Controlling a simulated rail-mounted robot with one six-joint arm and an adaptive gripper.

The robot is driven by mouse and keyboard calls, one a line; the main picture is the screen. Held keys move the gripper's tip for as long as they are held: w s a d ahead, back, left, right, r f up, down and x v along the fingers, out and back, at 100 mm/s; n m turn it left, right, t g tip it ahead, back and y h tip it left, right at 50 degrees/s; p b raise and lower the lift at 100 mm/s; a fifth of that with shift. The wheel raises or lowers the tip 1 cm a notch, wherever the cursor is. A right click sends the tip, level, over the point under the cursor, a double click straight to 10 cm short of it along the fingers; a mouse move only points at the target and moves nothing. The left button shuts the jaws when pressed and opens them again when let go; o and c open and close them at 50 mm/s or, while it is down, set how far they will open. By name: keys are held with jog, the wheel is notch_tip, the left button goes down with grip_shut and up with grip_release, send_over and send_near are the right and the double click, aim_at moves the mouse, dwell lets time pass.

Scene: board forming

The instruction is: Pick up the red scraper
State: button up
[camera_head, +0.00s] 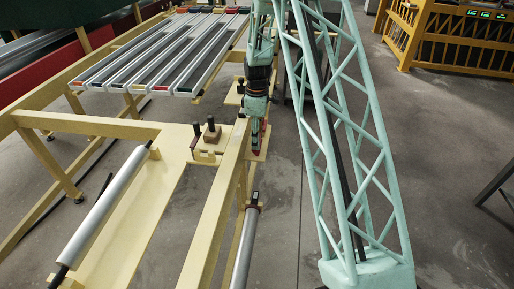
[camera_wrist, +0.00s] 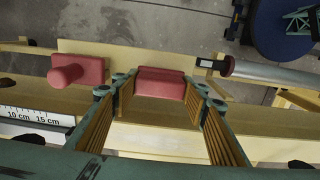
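In the wrist view a red block-like piece (camera_wrist: 162,84) lies between the two fingers of my gripper (camera_wrist: 160,88), close to the fingertips. It looks like the red scraper, but its full shape is hidden. The fingers are apart, one on each side of it, and a narrow gap seems to show at each side. A second red piece (camera_wrist: 80,70) with a rounded knob lies to the left, outside the fingers. In the head view my gripper (camera_head: 257,125) points down at the yellow frame, with a bit of red (camera_head: 257,150) at its tip.
A yellow frame rail (camera_head: 215,220) runs beneath my gripper. A grey roller (camera_head: 105,212) lies at left and another metal tube (camera_head: 244,245) at the front. A brown block with a dark handle (camera_head: 211,136) stands left of my gripper. Grey slats (camera_head: 160,50) lie behind. A ruler (camera_wrist: 38,118) shows at left.

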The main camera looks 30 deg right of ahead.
jog(key=c, duration=0.6)
jog(key=shift+r, duration=0.2)
jog(key=shift+r, duration=1.65)
jog(key=s+a, duration=0.2)
jog(key=s, duration=0.5)
jog(key=s+a+r, duration=0.1)
jog(key=s+a, duration=0.1)
jog(key=s, duration=0.6)
jog(key=shift+s+a+r, duration=0.15)
jog(key=shift+a, duration=0.25)
jog(key=o, duration=0.5)
jog(key=shift+c, duration=0.4)
jog(key=shift+r, duration=0.1)
